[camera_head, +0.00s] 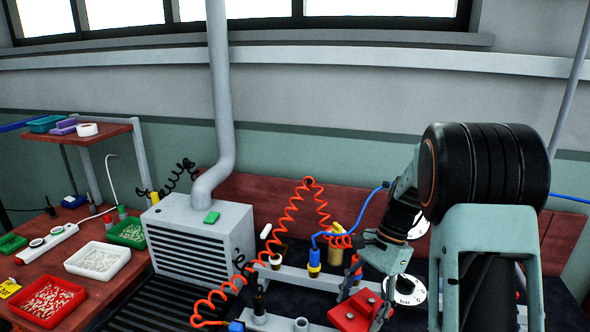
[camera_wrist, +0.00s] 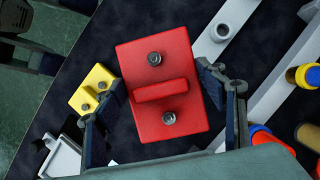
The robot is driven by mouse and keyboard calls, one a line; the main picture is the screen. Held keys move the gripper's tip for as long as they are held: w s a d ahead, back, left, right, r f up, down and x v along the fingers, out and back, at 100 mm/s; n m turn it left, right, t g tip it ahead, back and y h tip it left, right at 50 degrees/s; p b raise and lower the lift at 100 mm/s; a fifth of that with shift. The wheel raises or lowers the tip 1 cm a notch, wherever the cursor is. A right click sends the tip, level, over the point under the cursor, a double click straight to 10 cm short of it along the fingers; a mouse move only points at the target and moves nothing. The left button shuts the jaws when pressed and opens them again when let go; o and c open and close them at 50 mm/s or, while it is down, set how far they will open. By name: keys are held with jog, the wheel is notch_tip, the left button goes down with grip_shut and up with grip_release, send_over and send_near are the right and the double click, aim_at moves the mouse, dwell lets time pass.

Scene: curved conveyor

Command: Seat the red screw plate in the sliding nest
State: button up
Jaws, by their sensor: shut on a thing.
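The red screw plate (camera_wrist: 184,60) is a flat rectangle with a raised bar across its middle and two grey screws. It lies between the fingers of my gripper (camera_wrist: 163,90) in the wrist view, one finger at each long side, and the gripper is shut on it. In the head view the red plate (camera_head: 350,313) shows at the bottom edge, below my gripper (camera_head: 372,285), partly covered by a finger. Whether it touches the dark surface below is unclear. I cannot pick out the sliding nest for certain; a light grey part (camera_wrist: 64,160) sits at the lower left in the wrist view.
A yellow block (camera_wrist: 94,90) with two screws stands close left of the plate. Pale rails (camera_wrist: 262,98) run along the right. A white dial (camera_head: 411,291), a blue-and-yellow tool (camera_head: 314,263) and red coiled hoses (camera_head: 292,213) are near my arm.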

aim_at(354, 317)
jog(key=r+n+h, duration=0.1)
jog(key=n, duration=0.2)
jog(key=a+r+n+g+h, duration=0.1)
jog(key=n, duration=0.2)
jog(key=r+n+h, duration=0.1)
jog(key=r+n, duration=0.1)
jog(key=n, duration=0.1)
jog(key=shift+w+a+r+g, duration=0.1)
jog(key=shift+a+g, duration=0.1)
jog(key=shift+g, duration=0.1)
notch_tip(354, 317, up, 2)
jog(key=shift+r+n+h+p, duration=0.1)
jog(key=shift+n+h+p, duration=0.3)
jog(key=shift+n+p, duration=0.75)
jog(key=s+r+p, duration=0.1)
jog(key=p, duration=0.5)
jog(key=shift+r, duration=0.15)
jog(key=s+p, duration=0.1)
jog(key=p, duration=0.3)
jog(key=shift+r, duration=0.15)
jog(key=shift+s+d, duration=0.1)
